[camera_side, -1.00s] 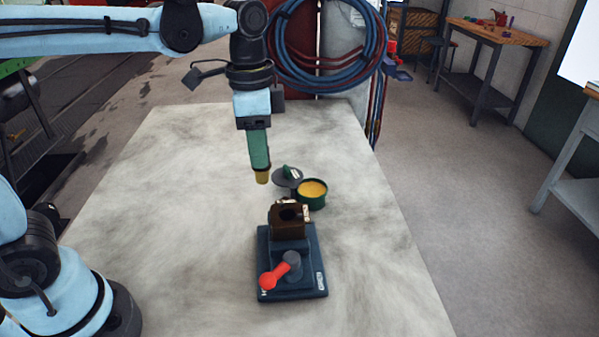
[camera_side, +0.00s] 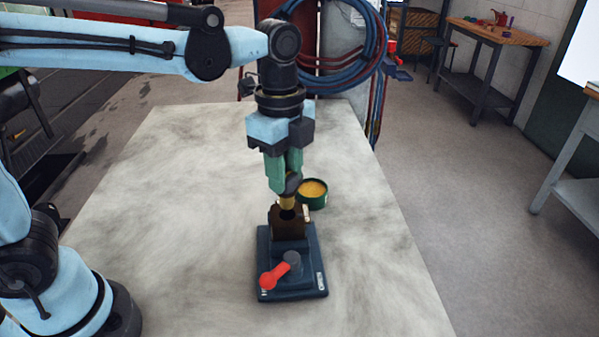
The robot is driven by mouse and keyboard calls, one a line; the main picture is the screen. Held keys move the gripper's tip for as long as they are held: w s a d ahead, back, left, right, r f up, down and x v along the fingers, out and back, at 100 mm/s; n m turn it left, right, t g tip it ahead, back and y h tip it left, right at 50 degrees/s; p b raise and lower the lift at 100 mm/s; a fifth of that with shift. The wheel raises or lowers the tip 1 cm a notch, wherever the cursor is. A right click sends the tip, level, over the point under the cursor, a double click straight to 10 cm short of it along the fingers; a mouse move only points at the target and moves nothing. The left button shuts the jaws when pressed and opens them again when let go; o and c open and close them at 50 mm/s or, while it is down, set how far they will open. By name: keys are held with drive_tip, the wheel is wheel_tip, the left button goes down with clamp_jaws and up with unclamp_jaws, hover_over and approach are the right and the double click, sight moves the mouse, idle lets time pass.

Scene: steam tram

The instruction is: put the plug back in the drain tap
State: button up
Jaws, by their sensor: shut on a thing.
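My gripper (camera_side: 285,184) has green fingers shut on the brass-yellow plug (camera_side: 287,202), which points down below the fingertips. The drain tap (camera_side: 289,226) is a brown block with a dark round bore in its top, standing on a dark blue base (camera_side: 266,285). The plug hangs upright over the tap's bore, its lower end at or just above the opening. I cannot tell whether it touches or has entered, as the bore is mostly hidden behind the plug.
A red lever (camera_side: 273,276) sits on the front of the base. The worktop (camera_side: 180,210) is clear on the left and front right.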

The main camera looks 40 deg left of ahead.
sight(286, 195)
drive_tip(key=shift+f, duration=0.35)
drive_tip(key=shift+f, duration=2.4)
idle(3.7)
drive_tip(key=o, duration=1.3)
drive_tip(key=shift+r, duration=0.15)
drive_tip(key=shift+r, duration=3.4)
